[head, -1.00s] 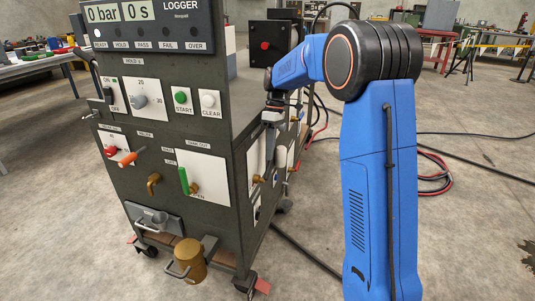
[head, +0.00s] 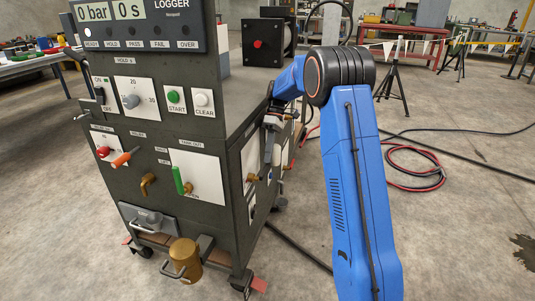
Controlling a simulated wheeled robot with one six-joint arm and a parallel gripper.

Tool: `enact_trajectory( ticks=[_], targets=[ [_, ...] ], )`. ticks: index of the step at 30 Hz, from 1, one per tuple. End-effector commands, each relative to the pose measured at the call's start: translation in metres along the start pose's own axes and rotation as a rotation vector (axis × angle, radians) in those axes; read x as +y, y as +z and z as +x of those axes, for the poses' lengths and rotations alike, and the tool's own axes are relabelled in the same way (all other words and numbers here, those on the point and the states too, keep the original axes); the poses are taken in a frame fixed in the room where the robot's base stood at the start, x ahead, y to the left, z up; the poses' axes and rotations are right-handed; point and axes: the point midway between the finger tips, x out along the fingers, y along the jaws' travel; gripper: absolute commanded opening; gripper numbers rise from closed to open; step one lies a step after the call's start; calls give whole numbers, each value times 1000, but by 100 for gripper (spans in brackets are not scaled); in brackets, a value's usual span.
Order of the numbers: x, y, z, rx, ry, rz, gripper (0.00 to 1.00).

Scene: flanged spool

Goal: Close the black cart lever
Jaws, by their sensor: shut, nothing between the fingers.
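A dark, upright bar (head: 266,157), which looks like the black lever, stands against a white plate on the right side of the grey cart (head: 235,220). A brass fitting (head: 252,178) shows at its lower left. My gripper (head: 271,124) is at the bar's upper end, pointing down along the cart's side. It is shut and small in view. I cannot tell whether it touches the bar, and the wrist hides part of the plate behind it.
The cart's front carries a green lever (head: 179,180), an orange-handled lever (head: 125,158) and a brass spout (head: 148,183). A brass cylinder (head: 187,260) sits low in front. Red and black hoses (head: 425,172) lie on the floor at right.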

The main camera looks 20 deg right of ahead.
Motion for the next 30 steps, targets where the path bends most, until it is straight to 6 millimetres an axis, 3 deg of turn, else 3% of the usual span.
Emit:
enact_trajectory(
  ticks=[18,30],
  targets=[
    [12,1,10,-3,0,4,0],
    [3,0,4,-4,1,3,0]
  ],
)
